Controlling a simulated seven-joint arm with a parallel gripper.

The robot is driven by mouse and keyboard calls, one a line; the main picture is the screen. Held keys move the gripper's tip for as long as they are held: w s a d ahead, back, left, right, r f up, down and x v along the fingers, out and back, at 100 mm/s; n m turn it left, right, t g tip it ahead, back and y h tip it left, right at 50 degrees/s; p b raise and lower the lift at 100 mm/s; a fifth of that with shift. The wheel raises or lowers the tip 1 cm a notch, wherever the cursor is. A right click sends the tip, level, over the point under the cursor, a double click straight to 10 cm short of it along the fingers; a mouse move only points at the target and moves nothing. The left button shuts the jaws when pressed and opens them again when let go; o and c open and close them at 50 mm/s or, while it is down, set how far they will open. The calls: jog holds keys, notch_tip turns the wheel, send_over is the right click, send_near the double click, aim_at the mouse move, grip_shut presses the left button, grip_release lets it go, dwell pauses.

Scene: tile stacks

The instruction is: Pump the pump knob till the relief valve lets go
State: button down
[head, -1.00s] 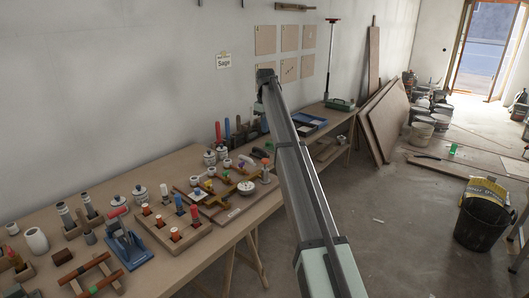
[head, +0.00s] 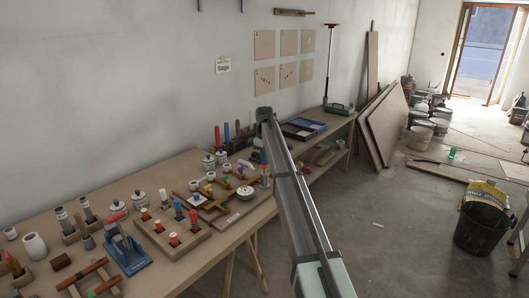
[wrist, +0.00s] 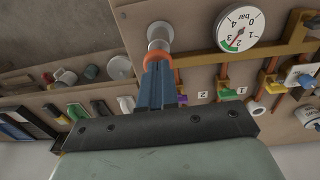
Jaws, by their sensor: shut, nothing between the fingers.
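The pump knob (wrist: 160,54) is an orange-red cap on a metal stem, in the upper middle of the wrist view. My gripper (wrist: 158,68) is shut and empty, its blue fingertips right at the knob and overlapping it; whether they touch cannot be told. The round pressure gauge (wrist: 240,28) is to the right of the knob, its red needle pointing near the 2–3 marks beside a green band. In the head view the gauge (head: 245,193) lies on the pipe board (head: 240,214). Which part is the relief valve cannot be told.
Yellow-brown pipes with coloured valve handles (wrist: 270,78) run close beside my gripper. In the head view, a wooden rack with coloured pegs (head: 170,240) and a blue press (head: 125,250) stand to the left on the bench.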

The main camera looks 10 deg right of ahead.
aim_at(265, 166)
jog(key=shift+f, duration=0.35)
jog(key=shift+f, duration=1.55)
notch_tip(265, 166, up, 14)
jog(key=shift+s+r, duration=0.25)
jog(key=shift+s, duration=0.15)
